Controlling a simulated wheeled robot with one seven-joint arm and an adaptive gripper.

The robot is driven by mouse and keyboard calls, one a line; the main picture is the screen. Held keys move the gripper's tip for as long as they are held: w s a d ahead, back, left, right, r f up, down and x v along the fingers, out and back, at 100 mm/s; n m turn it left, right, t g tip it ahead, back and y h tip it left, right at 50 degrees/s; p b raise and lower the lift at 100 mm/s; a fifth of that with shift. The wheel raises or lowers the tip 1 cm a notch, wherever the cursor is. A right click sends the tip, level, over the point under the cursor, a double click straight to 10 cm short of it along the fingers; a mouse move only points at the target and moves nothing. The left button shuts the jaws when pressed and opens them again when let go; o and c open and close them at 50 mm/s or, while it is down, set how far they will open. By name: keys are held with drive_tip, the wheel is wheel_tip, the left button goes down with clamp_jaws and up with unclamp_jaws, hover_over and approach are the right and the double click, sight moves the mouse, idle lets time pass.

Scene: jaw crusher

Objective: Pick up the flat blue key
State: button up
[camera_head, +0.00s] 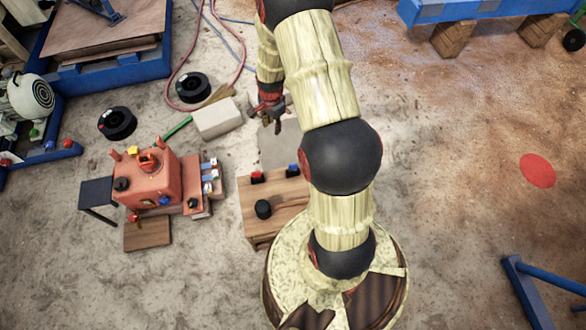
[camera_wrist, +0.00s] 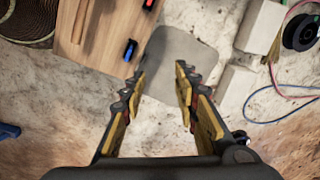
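A small blue item with a dark part, likely the flat blue key (camera_wrist: 129,50), lies near the edge of a wooden table (camera_wrist: 95,30) in the wrist view. It shows in the head view as a small blue spot (camera_head: 293,169) at the table's far right corner. My gripper (camera_wrist: 158,80) is open and empty in the wrist view, its fingers spread over a grey mat (camera_wrist: 180,55). The blue item is beyond the left fingertip and apart from it. In the head view my gripper (camera_head: 268,120) is beyond the table.
A red-and-black item (camera_head: 257,177) and a black knob-like item (camera_head: 263,209) are on the same table. An orange crusher (camera_head: 150,180) stands to the left. A pale block (camera_head: 217,118), black spools (camera_head: 117,123) and hoses lie beyond. Floor at right is mostly clear.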

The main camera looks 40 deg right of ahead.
sight(293, 165)
drive_tip(key=s+d+f+m, duration=0.1)
drive_tip(key=s+f+m, duration=0.1)
drive_tip(key=f, duration=0.5)
drive_tip(key=s+d+f+m, duration=0.1)
drive_tip(key=s+f+m, duration=0.1)
drive_tip(key=f, duration=0.5)
drive_tip(key=s+d+f+m+g, duration=0.1)
drive_tip(key=s+f, duration=0.2)
drive_tip(key=f, duration=0.5)
drive_tip(key=shift+s+d+m+y, duration=0.3)
drive_tip(key=shift+m, duration=0.1)
drive_tip(key=shift+w+f+b, duration=0.15)
drive_tip(key=shift+f+b, duration=0.65)
drive_tip(key=shift+f, duration=0.55)
drive_tip(key=shift+w+f+b, duration=0.1)
drive_tip(key=shift+f+b, duration=0.65)
drive_tip(key=shift+f, duration=0.6)
drive_tip(key=shift+c, duration=1.4)
clamp_jaws()
